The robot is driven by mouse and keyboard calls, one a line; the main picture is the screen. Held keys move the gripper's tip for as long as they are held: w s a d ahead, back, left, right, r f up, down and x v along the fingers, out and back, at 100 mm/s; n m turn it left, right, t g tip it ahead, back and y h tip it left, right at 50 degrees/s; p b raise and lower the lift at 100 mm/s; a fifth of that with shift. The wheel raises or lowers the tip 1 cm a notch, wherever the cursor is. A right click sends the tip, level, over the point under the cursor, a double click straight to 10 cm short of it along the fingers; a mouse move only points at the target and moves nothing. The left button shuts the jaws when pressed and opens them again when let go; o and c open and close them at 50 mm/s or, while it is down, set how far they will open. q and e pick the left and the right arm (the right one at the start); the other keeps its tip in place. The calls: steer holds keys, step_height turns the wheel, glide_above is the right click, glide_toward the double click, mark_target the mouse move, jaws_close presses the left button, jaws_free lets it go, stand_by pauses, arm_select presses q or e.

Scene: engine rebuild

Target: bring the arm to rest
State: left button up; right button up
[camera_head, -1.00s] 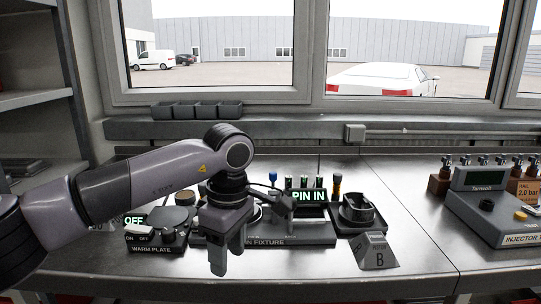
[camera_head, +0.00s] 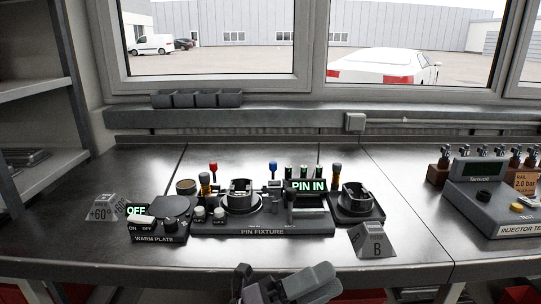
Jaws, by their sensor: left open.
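My left gripper (camera_head: 285,284) is at the bottom middle of the head view, low and in front of the bench's front edge. Its fingers are apart and I see nothing between them. Most of my left arm is out of the picture. My right arm and right gripper are not in view.
The steel bench (camera_head: 420,240) holds a warm plate (camera_head: 160,222) showing OFF, a pin fixture (camera_head: 262,226) showing PIN IN, a wedge marked B (camera_head: 371,240), a +60° marker (camera_head: 103,208) and an injector tester (camera_head: 490,205). The bench front between them is bare.

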arm_select(q)
steer(key=w+a+f+n+t+y, duration=0.2)
steer(key=a+f+n+t+y, duration=1.15)
steer(key=n, duration=0.95)
steer(key=s+a+f+n+g+y+p, duration=0.1)
steer(key=s+a+f+n+g+y, duration=0.5)
steer(key=s+a+f+n, duration=0.4)
steer(key=s+a+f+g, duration=0.1)
steer(key=s+a+f, duration=0.3)
steer(key=f, duration=0.2)
steer(key=shift+s+n+y, duration=0.15)
steer(key=shift+n+y, duration=0.2)
steer(key=shift+n, duration=0.05)
steer(key=shift+g, duration=0.25)
